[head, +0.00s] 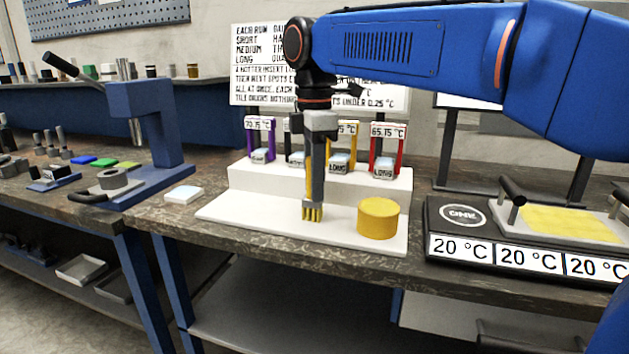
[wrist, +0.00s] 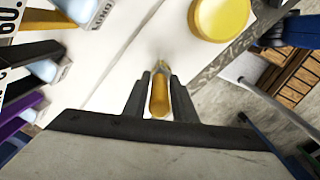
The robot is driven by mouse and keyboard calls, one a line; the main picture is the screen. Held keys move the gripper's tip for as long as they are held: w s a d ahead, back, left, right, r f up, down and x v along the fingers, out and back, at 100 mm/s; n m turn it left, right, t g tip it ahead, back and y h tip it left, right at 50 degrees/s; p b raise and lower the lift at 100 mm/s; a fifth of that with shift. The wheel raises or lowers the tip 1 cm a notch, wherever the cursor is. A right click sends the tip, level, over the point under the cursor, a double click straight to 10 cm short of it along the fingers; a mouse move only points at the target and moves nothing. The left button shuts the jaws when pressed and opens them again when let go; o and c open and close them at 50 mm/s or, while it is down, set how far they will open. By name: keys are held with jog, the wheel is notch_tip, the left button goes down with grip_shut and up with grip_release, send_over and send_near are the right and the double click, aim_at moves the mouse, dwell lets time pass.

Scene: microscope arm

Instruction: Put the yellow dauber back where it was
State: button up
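My gripper (head: 314,185) points straight down over the white board (head: 240,214) at the front of the bench. It is shut on the yellow dauber (head: 312,214), whose bristled end shows below the fingers. The bristles are at or just above the board; I cannot tell whether they touch. In the wrist view the dauber's rounded yellow handle (wrist: 160,98) sits between the two dark fingers (wrist: 159,92). A round yellow pot (head: 378,219) stands on the board right of the dauber, apart from it; it also shows at the top of the wrist view (wrist: 220,14).
Behind, a white step (head: 240,178) bears purple, dark, yellow and red stands (head: 385,150) with temperature labels. A black hotplate unit (head: 470,240) is at right. A small white block (head: 183,194) and a blue press (head: 150,130) are at left. The board left of the dauber is clear.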

jog(key=shift+o, duration=0.9)
notch_tip(320, 180, up, 12)
jog(key=shift+r, duration=0.15)
